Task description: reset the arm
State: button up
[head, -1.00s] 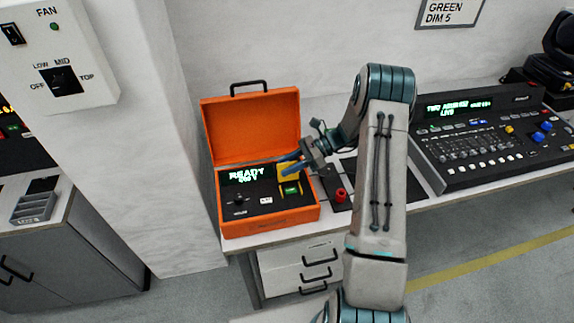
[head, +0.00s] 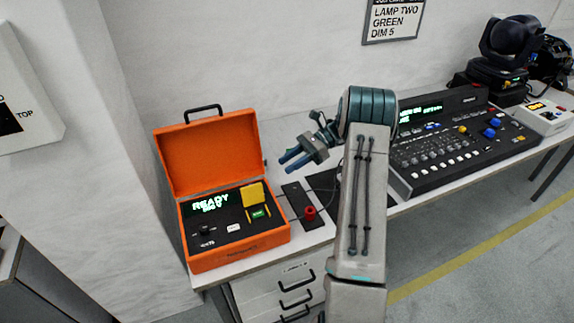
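My arm rises from the bottom of the head view and bends at the top towards the left. My gripper (head: 287,160) points left and a little down, in the air above the bench, right of the open orange case (head: 240,260). Its two blue-grey fingers look apart, with nothing between them. A yellow flap (head: 252,195) stands raised behind a green-lit button (head: 258,213). The gripper is apart from the case.
A red knob (head: 310,212) sits on a dark plate right of the case. A lighting console (head: 460,140) stands right of my arm, with a moving-head lamp (head: 512,38) behind it. A sign (head: 395,20) hangs on the wall. A fan control box (head: 25,100) is at far left.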

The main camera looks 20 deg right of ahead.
jog(key=shift+a, duration=0.1)
jog(key=s+a+r+n+h, duration=0.8)
jog(key=s+a+r+n, duration=0.15)
jog(key=s+r, duration=0.2)
jog(key=s+a+r+n+t+h, duration=0.1)
jog(key=s+n+t+h, duration=0.1)
jog(key=s+n, duration=0.3)
jog(key=s+a+r+n+t+h, duration=0.1)
jog(key=s+n, duration=0.4)
jog(key=s, duration=0.6)
jog(key=a+t+h, duration=0.1)
jog(key=h, duration=0.1)
jog(key=shift+s+a+r+h, duration=0.15)
jog(key=shift+s+r+h, duration=0.05)
jog(key=shift+h, duration=0.1)
